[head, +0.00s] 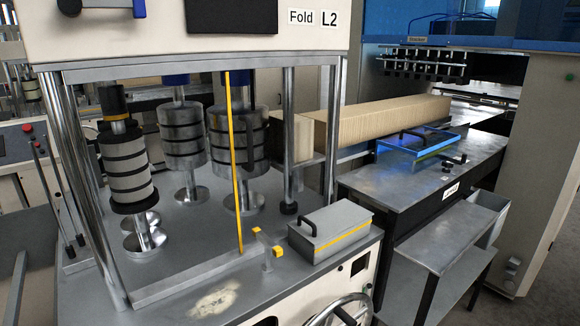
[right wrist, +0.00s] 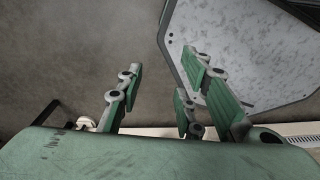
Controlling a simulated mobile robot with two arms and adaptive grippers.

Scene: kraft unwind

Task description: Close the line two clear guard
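The machine labelled "Fold L2" (head: 315,18) stands at the left and centre of the head view. A thin upright yellow strip (head: 235,160) in front of its rollers looks like the edge of the clear guard. The see-through panel itself is hard to make out, and I cannot tell its exact angle. A grey bracket with yellow ends (head: 266,250) stands near the strip's foot. My right gripper (right wrist: 160,92) has green fingers spread apart with nothing between them, in the right wrist view. Neither gripper shows in the head view.
A grey box with a black handle (head: 330,232) sits on the machine deck. A handwheel (head: 340,310) is below it. A blue-lit handled cover (head: 418,146) lies on the bench at right. A grey step table (head: 430,250) stands in front of that bench.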

